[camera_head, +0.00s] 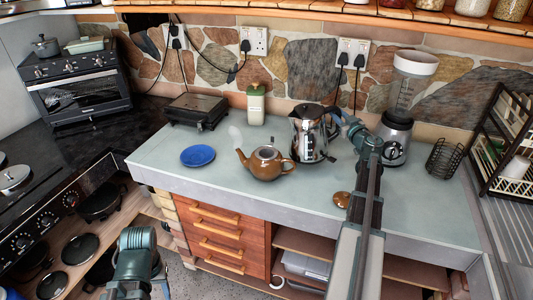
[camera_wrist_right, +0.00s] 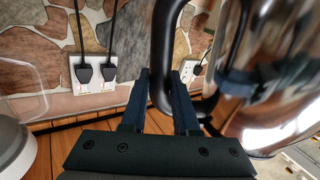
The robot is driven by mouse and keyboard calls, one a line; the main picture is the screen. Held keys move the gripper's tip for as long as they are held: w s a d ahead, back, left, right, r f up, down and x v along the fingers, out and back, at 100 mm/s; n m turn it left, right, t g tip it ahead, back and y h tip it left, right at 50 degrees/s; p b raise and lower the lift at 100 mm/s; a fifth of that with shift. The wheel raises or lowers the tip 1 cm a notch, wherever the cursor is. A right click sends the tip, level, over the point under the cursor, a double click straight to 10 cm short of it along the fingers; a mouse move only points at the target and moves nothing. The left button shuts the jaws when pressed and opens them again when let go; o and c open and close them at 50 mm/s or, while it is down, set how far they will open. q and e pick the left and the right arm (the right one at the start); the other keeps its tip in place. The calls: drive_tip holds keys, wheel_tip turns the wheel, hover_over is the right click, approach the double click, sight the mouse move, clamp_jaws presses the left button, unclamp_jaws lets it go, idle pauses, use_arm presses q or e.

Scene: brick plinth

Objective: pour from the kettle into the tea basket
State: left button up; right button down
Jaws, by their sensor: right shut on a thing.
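The shiny metal kettle (camera_head: 307,138) is upright over the middle of the counter, spout toward the left. I cannot tell whether its base touches the counter. My right gripper (camera_head: 336,119) is shut on the kettle's dark handle, which sits between the fingers (camera_wrist_right: 160,95) in the right wrist view; the kettle body (camera_wrist_right: 275,80) fills the right side there. A brown teapot (camera_head: 266,163) stands left of the kettle with its lid off and its spout to the left. The tea basket is not clearly visible; it may be inside the teapot's opening. Part of my left arm shows at lower left, without its fingers.
A brown lid (camera_head: 342,198) lies near the front edge. A blue plate (camera_head: 198,156), a dark grill (camera_head: 198,110) and a green-white jar (camera_head: 256,104) stand left and behind. A blender (camera_head: 397,130), a black wire holder (camera_head: 443,158) and a dish rack (camera_head: 508,150) stand right.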

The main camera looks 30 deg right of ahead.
drive_tip(key=shift+s+d+f+m+b, duration=0.1)
drive_tip(key=shift+d+f+m+b, duration=0.2)
drive_tip(key=shift+f+m+b, duration=0.25)
drive_tip(key=shift+s+d+f+m+b, duration=0.1)
drive_tip(key=shift+d+f+m+b, duration=0.2)
drive_tip(key=shift+f+m+b, duration=0.3)
drive_tip(key=shift+d+f+m+b, duration=0.35)
drive_tip(key=shift+f+m, duration=0.1)
drive_tip(key=shift+f, duration=0.2)
drive_tip(key=shift+r, duration=0.15)
